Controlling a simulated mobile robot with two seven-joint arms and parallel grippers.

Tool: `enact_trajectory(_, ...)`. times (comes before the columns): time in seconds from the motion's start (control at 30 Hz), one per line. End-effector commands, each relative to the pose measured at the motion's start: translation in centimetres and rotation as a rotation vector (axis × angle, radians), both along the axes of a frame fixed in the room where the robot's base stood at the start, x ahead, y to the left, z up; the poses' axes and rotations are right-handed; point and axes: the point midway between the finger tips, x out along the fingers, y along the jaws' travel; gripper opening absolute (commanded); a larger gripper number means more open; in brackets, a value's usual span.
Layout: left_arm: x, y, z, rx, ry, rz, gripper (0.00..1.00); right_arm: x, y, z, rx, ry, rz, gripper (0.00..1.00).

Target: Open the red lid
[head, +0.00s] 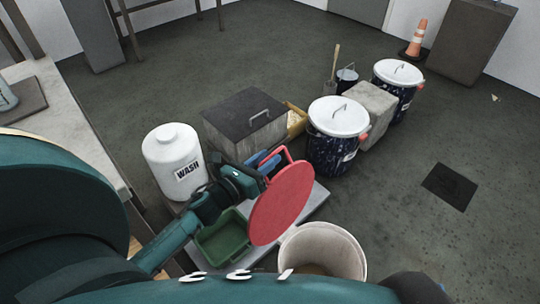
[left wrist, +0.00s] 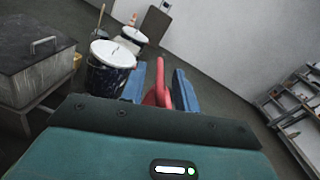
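The red lid (head: 282,203) is a round disc with a loop handle. It is held tilted almost on edge, above and beside an open cream bucket (head: 325,248) with something brownish inside. My left gripper (head: 270,163) is at the lid's handle, with its blue fingers on either side. In the left wrist view the red handle (left wrist: 162,85) stands between the two blue fingers of the left gripper (left wrist: 160,88); the disc is mostly hidden there. My right gripper is not in view.
A green tray (head: 222,240) sits on a grey platform (head: 314,201) left of the bucket. A white WASH container (head: 172,158) and a metal box (head: 245,118) stand behind. Two dark drums with white lids (head: 338,117) (head: 398,73) are farther right.

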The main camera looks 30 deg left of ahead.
Motion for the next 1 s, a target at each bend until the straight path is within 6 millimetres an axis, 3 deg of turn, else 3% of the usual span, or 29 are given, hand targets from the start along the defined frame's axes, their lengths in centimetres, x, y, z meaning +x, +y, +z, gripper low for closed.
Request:
enact_trajectory(0.13, 1.4, -0.4, 0.0, 0.0, -0.001, -0.001, 0.31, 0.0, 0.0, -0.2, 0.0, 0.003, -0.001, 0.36)
enact_trajectory(0.47, 1.7, -0.5, 0.0, -0.001, 0.001, 0.0, 0.31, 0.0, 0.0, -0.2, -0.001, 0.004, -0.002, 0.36)
enact_trajectory(0.87, 1.7, -0.5, 0.0, -0.001, 0.001, 0.0, 0.0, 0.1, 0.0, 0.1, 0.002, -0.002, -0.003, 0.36)
enact_trajectory(1.0, 1.7, -0.5, 0.0, -0.001, 0.001, 0.0, 0.0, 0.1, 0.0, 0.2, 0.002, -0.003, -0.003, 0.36)
